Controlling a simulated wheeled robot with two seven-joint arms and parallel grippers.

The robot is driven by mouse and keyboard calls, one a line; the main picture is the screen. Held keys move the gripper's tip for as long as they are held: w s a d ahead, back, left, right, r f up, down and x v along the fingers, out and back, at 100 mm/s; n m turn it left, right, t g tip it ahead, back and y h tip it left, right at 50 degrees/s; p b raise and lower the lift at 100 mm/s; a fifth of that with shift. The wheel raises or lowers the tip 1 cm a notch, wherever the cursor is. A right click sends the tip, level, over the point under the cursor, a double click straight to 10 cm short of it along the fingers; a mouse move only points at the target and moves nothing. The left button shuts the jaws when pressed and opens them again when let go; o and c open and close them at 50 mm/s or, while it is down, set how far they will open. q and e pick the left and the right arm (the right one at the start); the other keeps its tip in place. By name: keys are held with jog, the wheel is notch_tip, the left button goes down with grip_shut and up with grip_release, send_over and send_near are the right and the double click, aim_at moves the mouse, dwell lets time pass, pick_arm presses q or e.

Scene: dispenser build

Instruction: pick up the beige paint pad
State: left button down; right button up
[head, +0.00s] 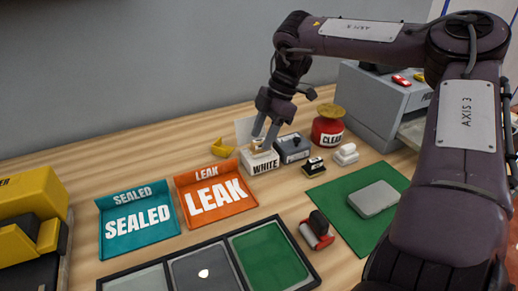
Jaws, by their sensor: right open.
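A small beige pad (257,148), which looks like the paint pad, sits at the white box labelled WHITE (262,163). My right gripper (265,135) points down over this box from above. Its two fingers are apart, close to the beige pad and partly hiding it. I cannot tell whether the fingers touch the pad. My left gripper is not in view.
A grey block (292,148) and a red jar labelled CLEAR (327,130) stand right of the box. The orange LEAK tray (243,204) and teal SEALED tray (162,239) lie left. A green mat (335,202) holds a grey slab (374,198).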

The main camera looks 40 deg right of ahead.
aim_at(259, 140)
jog(key=x, duration=0.2)
jog(key=shift+w+a+f, duration=0.1)
jog(key=shift+w+f, duration=0.05)
jog(key=shift+f, duration=0.2)
jog(key=c, duration=0.7)
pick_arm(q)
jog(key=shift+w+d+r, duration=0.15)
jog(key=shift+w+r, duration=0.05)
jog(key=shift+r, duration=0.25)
pick_arm(e)
jog(key=shift+c, duration=0.2)
jog(key=shift+r, duration=0.15)
